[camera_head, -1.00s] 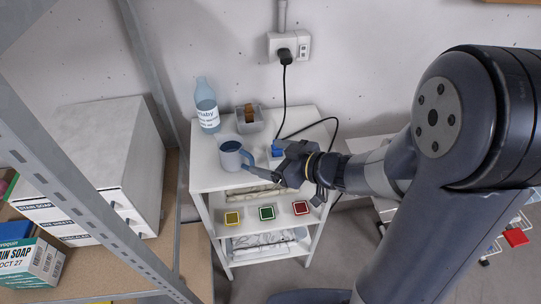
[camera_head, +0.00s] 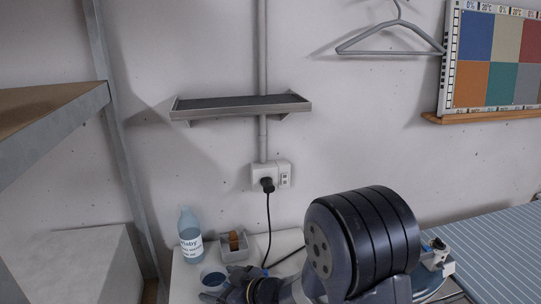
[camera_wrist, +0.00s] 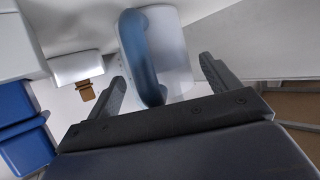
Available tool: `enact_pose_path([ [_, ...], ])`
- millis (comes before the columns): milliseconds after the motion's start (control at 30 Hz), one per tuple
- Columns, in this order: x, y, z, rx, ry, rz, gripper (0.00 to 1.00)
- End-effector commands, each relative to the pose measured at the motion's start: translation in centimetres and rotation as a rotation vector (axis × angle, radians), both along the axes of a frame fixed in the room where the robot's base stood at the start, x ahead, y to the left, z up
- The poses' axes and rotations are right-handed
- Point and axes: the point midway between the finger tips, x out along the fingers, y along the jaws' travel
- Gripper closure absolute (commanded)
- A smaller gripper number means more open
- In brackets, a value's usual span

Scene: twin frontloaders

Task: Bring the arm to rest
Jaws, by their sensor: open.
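My gripper (camera_wrist: 164,84) is open, with its two dark fingers spread apart in the wrist view. My arm's large dark joint rises at the bottom centre.
A black cable (camera_head: 268,222) hangs from the wall outlet (camera_head: 271,174). A wall shelf (camera_head: 240,106) is above. A metal rack (camera_head: 112,130) stands left; a striped surface (camera_head: 500,250) lies right.

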Motion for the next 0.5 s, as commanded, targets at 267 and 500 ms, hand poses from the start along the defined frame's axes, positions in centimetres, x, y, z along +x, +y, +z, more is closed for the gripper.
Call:
enact_pose_path([
  [267,0.02,-0.04,1.40,0.001,-0.002,-0.001,0.17],
  [500,0.02,-0.05,1.35,0.001,-0.002,0.000,0.17],
])
